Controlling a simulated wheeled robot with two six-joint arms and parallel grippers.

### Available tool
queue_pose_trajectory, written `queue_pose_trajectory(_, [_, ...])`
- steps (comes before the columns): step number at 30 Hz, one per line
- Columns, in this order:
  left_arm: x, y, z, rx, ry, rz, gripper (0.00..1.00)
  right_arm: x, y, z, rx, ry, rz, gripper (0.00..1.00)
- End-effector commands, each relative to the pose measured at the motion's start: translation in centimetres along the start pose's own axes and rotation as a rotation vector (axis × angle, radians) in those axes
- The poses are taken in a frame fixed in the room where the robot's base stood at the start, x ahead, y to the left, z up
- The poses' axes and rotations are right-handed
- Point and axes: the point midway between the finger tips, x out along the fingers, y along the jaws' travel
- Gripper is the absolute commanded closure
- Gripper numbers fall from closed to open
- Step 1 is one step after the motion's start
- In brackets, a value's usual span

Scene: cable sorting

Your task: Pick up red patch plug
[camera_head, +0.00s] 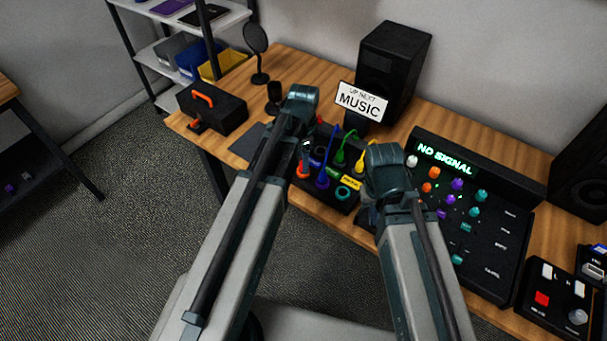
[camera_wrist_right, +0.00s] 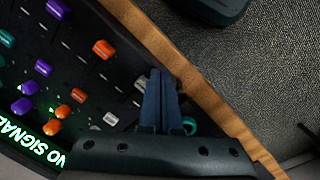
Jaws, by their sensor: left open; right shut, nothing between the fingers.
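A black patch box (camera_head: 338,196) holds blue (camera_head: 322,180), green (camera_head: 339,158) and yellow (camera_head: 359,167) plugs with cables. A red-orange round piece (camera_head: 302,173) shows at its left side; I cannot tell whether it is the red patch plug or a socket ring. A small bit of red (camera_head: 320,119) shows behind my left wrist, which hides part of the box. My left gripper (camera_head: 306,150) is open over the box's left side, its fingers mostly hidden. My right gripper (camera_wrist_right: 163,95) is shut and empty; in the head view its wrist (camera_head: 388,165) is right of the box.
A mixer (camera_head: 485,235) with coloured knobs and a "NO SIGNAL" screen stands right of the box. A "MUSIC" sign (camera_head: 361,101) and a speaker (camera_head: 392,65) stand behind. A black case (camera_head: 212,110) with an orange handle is at left.

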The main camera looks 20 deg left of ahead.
Motion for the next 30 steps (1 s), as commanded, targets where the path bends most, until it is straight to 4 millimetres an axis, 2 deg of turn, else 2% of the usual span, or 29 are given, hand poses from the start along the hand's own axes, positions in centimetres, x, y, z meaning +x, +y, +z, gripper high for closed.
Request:
queue_pose_trajectory(1, [1.01,-0.01,0.02,0.000,0.000,0.000,0.35,1.00,-0.10,-0.06,0.000,0.000,0.000,1.00])
queue_pose_trajectory(2, [1.14,-0.01,0.02,0.000,0.000,0.000,0.35,1.13,-0.11,-0.07,0.000,0.000,0.000,1.00])
queue_pose_trajectory(10, [1.00,-0.02,0.04,0.000,0.000,0.000,0.35,0.99,-0.10,-0.06,0.000,0.000,0.000,1.00])
queue_pose_trajectory(21, [1.00,-0.02,0.04,0.000,0.000,0.000,1.00,0.99,-0.10,-0.06,0.000,0.000,0.000,1.00])
queue_pose_trajectory(30, [1.00,-0.02,0.04,0.000,0.000,0.000,1.00,0.99,-0.10,-0.06,0.000,0.000,0.000,1.00])
